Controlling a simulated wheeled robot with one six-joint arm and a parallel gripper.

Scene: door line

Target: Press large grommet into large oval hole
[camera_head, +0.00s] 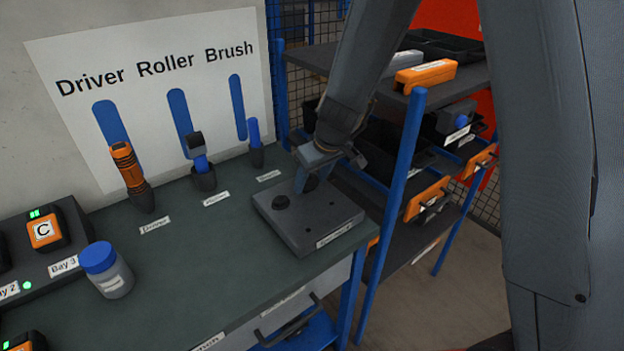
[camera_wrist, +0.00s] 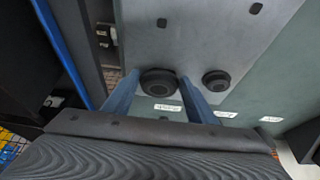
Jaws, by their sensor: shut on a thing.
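The grey fixture block (camera_head: 325,222) lies on the right end of the green bench top and also shows in the wrist view (camera_wrist: 200,45). My gripper (camera_head: 301,186) reaches down over the block's far part. In the wrist view my gripper (camera_wrist: 158,84) has its two blue fingers shut on the large black round grommet (camera_wrist: 158,80), which is at the block's face. I cannot tell whether it is seated, and its hole is hidden. A smaller black round grommet (camera_wrist: 216,80) sits in the block beside it and shows in the head view (camera_head: 281,202).
A driver (camera_head: 128,170), roller (camera_head: 199,160) and brush (camera_head: 256,142) stand in holders at the back. A blue-lidded jar (camera_head: 106,268) and charging bays (camera_head: 45,232) are at left. A blue shelf post (camera_head: 398,190) rises close right of the block. The bench's middle is clear.

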